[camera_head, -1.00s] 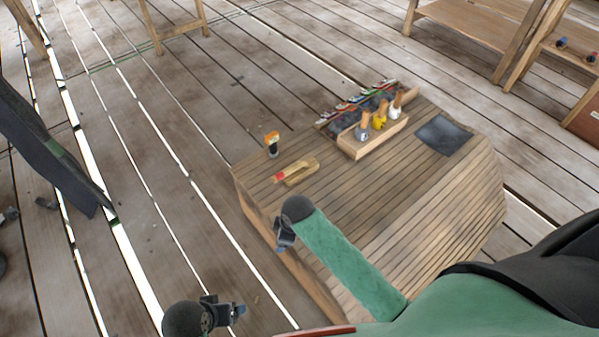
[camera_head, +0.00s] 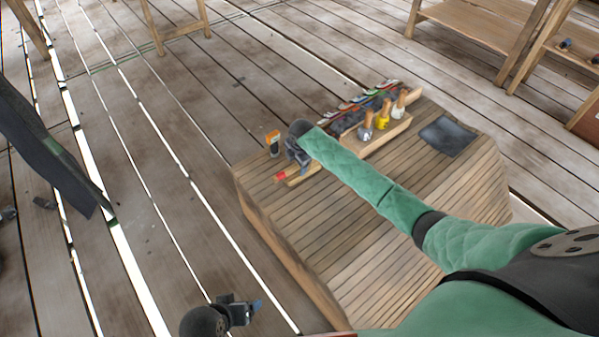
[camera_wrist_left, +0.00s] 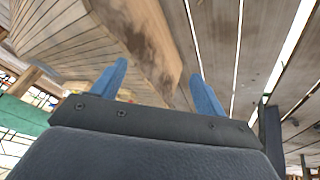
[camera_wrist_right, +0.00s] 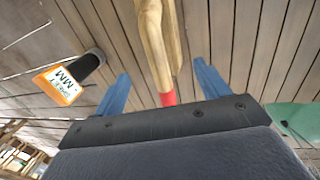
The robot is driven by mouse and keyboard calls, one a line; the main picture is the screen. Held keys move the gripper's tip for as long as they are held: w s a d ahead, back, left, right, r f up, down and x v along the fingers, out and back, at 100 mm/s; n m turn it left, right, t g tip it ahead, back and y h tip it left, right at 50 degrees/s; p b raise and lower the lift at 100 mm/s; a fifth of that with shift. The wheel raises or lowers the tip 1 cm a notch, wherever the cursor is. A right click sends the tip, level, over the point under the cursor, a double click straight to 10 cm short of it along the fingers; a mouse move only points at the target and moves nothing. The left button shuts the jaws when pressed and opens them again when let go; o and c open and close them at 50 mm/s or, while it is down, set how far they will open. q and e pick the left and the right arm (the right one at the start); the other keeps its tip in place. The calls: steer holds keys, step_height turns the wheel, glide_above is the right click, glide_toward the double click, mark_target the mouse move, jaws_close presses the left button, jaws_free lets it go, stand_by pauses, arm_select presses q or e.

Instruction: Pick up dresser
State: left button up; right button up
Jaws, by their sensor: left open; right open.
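The only thing I see that may be the dresser is a pale wooden tool with a red end (camera_head: 296,180), lying on the slatted wooden bench top (camera_head: 330,230). My right gripper (camera_head: 302,166) is over it and hides part of it. In the right wrist view the tool (camera_wrist_right: 153,40) runs between the open blue fingers of the right gripper (camera_wrist_right: 162,84), its red end near the palm. I cannot tell whether the fingers touch it. My left gripper (camera_head: 256,305) is open and empty, low beside the bench; its fingers also show in the left wrist view (camera_wrist_left: 158,76).
A canister with an orange-and-white label (camera_head: 272,142) stands just left of the right gripper; it also shows in the right wrist view (camera_wrist_right: 58,85). A wooden rack of handled tools (camera_head: 385,136) and a row of coloured tools are behind. A dark sheet (camera_head: 447,137) lies at right.

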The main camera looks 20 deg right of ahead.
mark_target(296, 169)
steer(key=shift+w+f, duration=0.2)
steer(key=shift+f, duration=1.3)
step_height(296, 169, down, 3)
steer(key=shift+f+p, duration=0.15)
steer(key=shift+p, duration=0.2)
steer(key=shift+w+f, duration=0.1)
steer(key=shift+f, duration=0.25)
steer(key=shift+w+f, duration=0.1)
steer(key=shift+f, duration=0.2)
arm_select(q)
steer(key=shift+v, duration=1.1)
steer(key=shift+w, duration=0.1)
arm_select(e)
steer(key=shift+c, duration=0.2)
steer(key=c, duration=1.1)
